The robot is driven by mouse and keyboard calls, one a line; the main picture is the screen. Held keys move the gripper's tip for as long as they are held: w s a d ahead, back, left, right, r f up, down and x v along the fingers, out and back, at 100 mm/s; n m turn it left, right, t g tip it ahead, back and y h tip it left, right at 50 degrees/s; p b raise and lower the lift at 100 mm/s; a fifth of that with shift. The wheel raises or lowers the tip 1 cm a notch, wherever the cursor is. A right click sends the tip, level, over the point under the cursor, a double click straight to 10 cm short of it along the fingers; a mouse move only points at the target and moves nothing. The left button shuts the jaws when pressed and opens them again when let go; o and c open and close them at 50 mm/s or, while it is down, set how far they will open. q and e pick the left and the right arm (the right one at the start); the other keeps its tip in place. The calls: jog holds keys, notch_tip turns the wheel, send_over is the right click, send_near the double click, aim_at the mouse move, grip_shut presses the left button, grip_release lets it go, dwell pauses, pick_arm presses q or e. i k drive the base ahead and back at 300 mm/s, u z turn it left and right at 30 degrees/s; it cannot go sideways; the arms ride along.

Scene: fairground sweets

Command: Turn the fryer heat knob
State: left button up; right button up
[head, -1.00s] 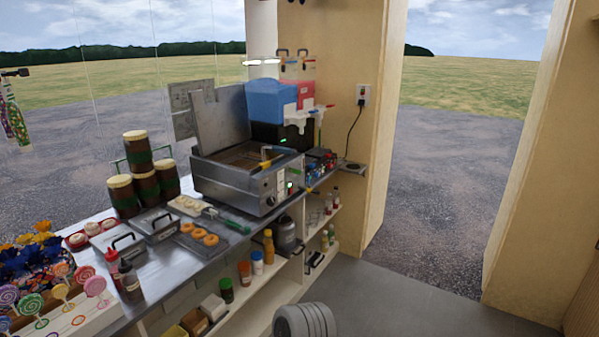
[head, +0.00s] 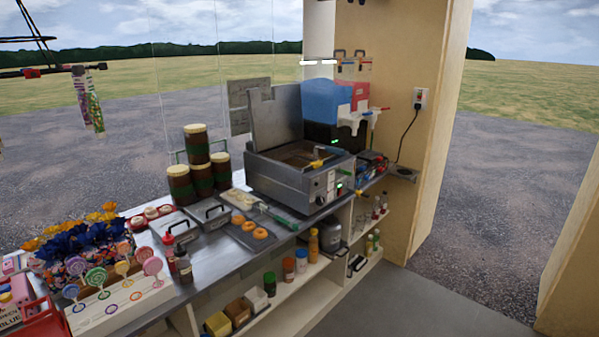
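The fryer (head: 285,184) is a grey metal box on the counter, with its lid (head: 275,117) standing open at the back. Its front panel faces right and toward me. A small round dark heat knob (head: 320,200) appears low on that panel, below a pale label (head: 331,181) and near a small green light (head: 339,185). The knob is too small to read its setting. Neither of my grippers is in view.
The metal counter (head: 205,255) holds stacked brown jars (head: 196,145), doughnuts (head: 260,234), sauce bottles (head: 183,265) and lollipops (head: 96,277). Blue and red drink dispensers (head: 321,100) stand behind the fryer. Shelves hold bottles below. The grey floor (head: 420,310) at right is clear.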

aim_at(320, 200)
jog(key=z, duration=0.15)
jog(key=i, duration=1.9)
jog(key=u, duration=0.45)
